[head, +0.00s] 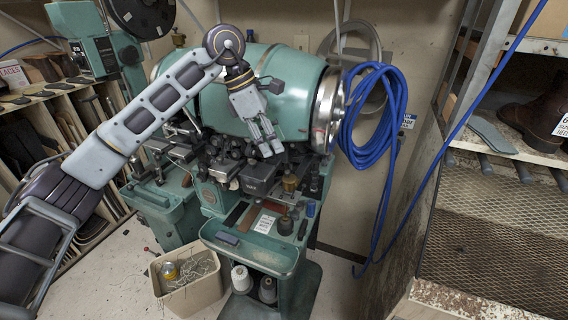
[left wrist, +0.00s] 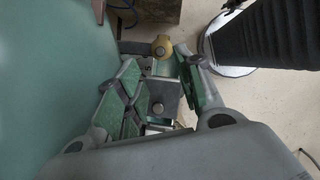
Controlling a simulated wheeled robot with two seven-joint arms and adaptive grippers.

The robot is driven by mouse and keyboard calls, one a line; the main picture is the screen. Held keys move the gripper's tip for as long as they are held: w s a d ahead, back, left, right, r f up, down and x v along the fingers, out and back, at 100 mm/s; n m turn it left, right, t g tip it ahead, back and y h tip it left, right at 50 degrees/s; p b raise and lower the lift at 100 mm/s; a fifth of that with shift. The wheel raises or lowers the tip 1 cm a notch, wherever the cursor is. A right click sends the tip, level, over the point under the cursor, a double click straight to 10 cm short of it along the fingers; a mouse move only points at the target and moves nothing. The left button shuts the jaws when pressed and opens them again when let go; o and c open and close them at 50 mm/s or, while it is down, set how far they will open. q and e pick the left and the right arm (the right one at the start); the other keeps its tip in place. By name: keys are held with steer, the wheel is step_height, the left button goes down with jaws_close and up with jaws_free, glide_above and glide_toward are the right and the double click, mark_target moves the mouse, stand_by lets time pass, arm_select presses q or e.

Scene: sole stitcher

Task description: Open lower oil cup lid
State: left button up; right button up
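The green stitching machine (head: 262,92) stands in the middle of the head view. A small brass cup-like part (head: 290,183), which looks like the lower oil cup, sits on its lower front. In the left wrist view a round brass part (left wrist: 162,46) shows just beyond the fingertips; whether its lid is open or shut is too small to tell. My left gripper (head: 268,150) points down in front of the big drum, above and left of the brass cup. In the left wrist view the gripper (left wrist: 162,68) has its green-padded fingers apart, with nothing held. My right gripper is not visible.
A coiled blue hose (head: 376,120) hangs right of the machine. A metal rack (head: 500,235) with shoes stands at the right. A bin (head: 188,285) sits on the floor below. Dark machine parts (head: 258,178) crowd the space beneath the gripper.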

mark_target(287, 171)
arm_select(q)
steer(key=shift+p+x, duration=0.75)
steer(key=shift+x, duration=3.4)
jaws_close()
